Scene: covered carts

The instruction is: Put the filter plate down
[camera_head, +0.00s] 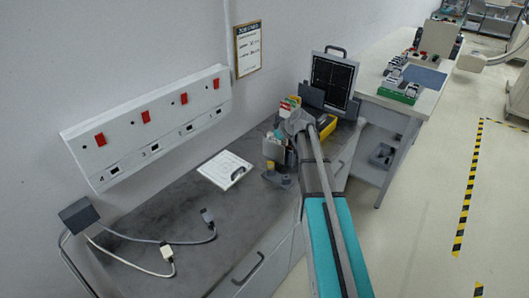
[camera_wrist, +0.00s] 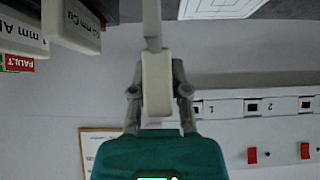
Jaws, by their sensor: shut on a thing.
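My gripper (camera_wrist: 158,95) is shut on a pale cream filter plate (camera_wrist: 157,75), gripped at a narrow block-like part between the two grey fingers. A thin grey part of it runs up out of the wrist view. In the head view my gripper (camera_head: 288,132) is over the right end of the grey bench, and my arm hides much of the plate. Two other pale plates stand at the upper left of the wrist view: one labelled "1 mm Al" (camera_wrist: 18,35) and one labelled with "Cu" (camera_wrist: 70,22). I cannot tell whether the held plate touches anything.
The dark grey bench (camera_head: 150,235) holds a white grid-marked panel (camera_head: 224,169) and a cable with connectors (camera_head: 167,253). A yellow device (camera_head: 327,127) and a dark upright panel (camera_head: 334,84) stand behind my arm. A switch box (camera_head: 150,125) is on the wall.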

